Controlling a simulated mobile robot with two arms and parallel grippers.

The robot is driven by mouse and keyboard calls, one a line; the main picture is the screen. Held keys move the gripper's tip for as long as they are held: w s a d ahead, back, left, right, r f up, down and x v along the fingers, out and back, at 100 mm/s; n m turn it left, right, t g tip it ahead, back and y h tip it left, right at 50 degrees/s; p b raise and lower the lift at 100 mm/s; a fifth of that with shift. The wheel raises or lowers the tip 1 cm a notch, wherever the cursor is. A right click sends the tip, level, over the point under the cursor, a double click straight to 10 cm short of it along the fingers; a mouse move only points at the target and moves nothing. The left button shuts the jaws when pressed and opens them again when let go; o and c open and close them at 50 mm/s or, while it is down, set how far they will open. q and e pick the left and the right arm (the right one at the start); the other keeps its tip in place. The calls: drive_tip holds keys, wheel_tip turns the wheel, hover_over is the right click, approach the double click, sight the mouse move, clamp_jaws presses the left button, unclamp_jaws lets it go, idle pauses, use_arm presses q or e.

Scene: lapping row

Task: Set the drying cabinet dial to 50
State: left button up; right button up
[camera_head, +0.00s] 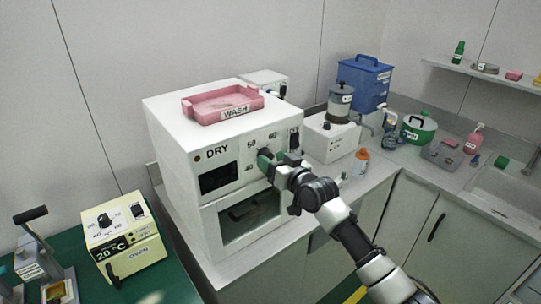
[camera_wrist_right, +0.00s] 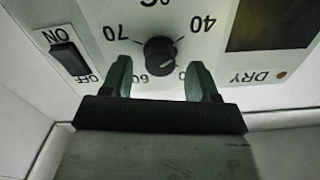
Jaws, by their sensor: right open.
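The drying cabinet (camera_head: 165,150) is a white box marked DRY on the counter. Its black round dial (camera_wrist_right: 160,56) shows in the right wrist view, upside down, with 40, 60 and 70 readable around it; the number by the right finger is partly hidden. A pale mark on the knob lies on its lower right side, towards that partly hidden number. My right gripper (camera_wrist_right: 159,78) is open, its green fingers on either side of the dial with gaps to it. In the head view the right gripper (camera_head: 276,160) covers most of the dial. My left gripper is out of view.
A black ON/OFF switch (camera_wrist_right: 70,60) sits beside the dial. A pink WASH tray (camera_head: 205,110) lies on top of the cabinet. A cream oven (camera_head: 135,258) stands on the green table at left. A white machine (camera_head: 325,145) and an orange bottle (camera_head: 361,160) stand at right.

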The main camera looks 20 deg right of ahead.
drive_tip(key=shift+x, duration=0.8)
drive_tip(key=c, duration=0.9)
